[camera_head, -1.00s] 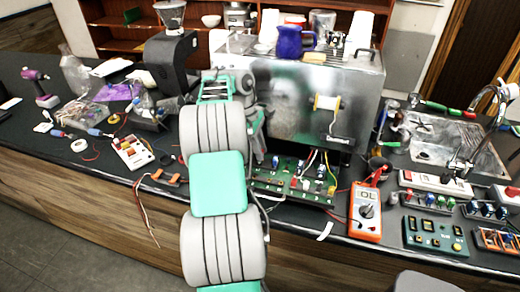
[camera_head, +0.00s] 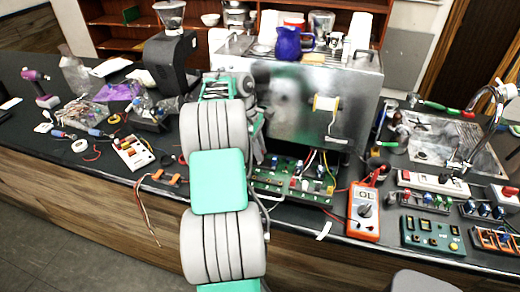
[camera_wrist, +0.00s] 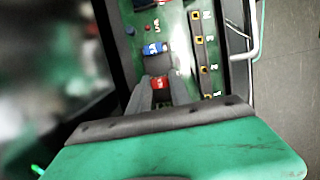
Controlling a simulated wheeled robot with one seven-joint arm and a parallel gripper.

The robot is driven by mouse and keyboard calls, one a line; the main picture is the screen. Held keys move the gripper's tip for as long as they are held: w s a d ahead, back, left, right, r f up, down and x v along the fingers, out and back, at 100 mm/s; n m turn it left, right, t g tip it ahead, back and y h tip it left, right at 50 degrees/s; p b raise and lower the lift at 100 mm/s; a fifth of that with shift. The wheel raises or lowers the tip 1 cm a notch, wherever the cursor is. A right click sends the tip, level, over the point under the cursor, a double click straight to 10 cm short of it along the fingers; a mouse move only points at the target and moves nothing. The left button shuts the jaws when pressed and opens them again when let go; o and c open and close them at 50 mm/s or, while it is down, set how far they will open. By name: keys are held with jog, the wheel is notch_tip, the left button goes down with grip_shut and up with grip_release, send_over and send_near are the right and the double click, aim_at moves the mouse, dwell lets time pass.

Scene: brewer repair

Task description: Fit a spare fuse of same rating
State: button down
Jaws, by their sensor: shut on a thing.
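The green circuit board (camera_head: 292,182) lies under the front of the metal brewer (camera_head: 310,100). It also fills the middle of the wrist view (camera_wrist: 183,40). My gripper (camera_wrist: 160,88) is shut on a small red fuse-like part (camera_wrist: 160,82), low over the board. I cannot tell whether the part is seated in a holder or just above it. A blue part (camera_wrist: 155,48) sits on the board just beyond the fingertips. Ratings are not readable. In the head view my arm hides the gripper. A white case with coloured pieces (camera_head: 133,152) lies left of my arm.
An orange multimeter (camera_head: 363,212) stands right of the board, with leads nearby. Orange connectors with loose wires (camera_head: 165,177) lie at the counter's front edge. A green button panel (camera_head: 433,235) and a white power strip (camera_head: 433,182) crowd the right side.

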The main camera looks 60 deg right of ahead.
jog(key=shift+f+p, duration=0.45)
jog(key=shift+f, duration=0.1)
dwell(0.9)
jog(key=shift+p, duration=0.5)
dwell(0.4)
jog(key=c, duration=1.1)
grip_release()
jog(key=p+v, duration=0.2)
jog(key=v, duration=0.5)
jog(key=shift+r, duration=0.35)
jog(key=shift+w, duration=0.15)
